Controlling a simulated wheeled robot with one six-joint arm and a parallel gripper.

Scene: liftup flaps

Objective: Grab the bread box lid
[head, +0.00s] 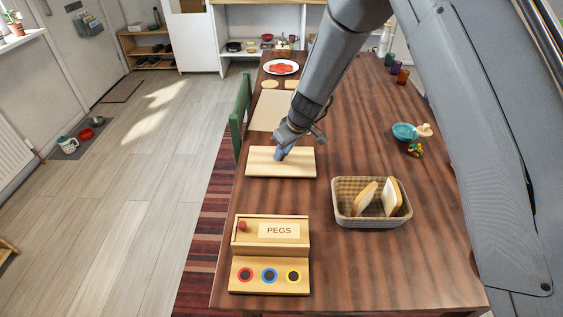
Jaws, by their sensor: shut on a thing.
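The bread box lid appears to be the flat, pale wooden board (300,165) near the middle of the table. My gripper (280,156) points down at its top middle and is shut on it; the exact grip point is small and partly hidden by the fingers. I cannot tell whether the board rests on the table or is just above it. The open bread basket (372,222), with a checked lining and bread slices (391,197) standing inside, is to the right and nearer.
A wooden PEGS box (270,252) stands at the near left of the table (340,280). A teal bowl (404,131) and several coloured cups (396,68) are on the right. A plate of red food (281,67) is at the far end. A green chair (241,115) stands left.

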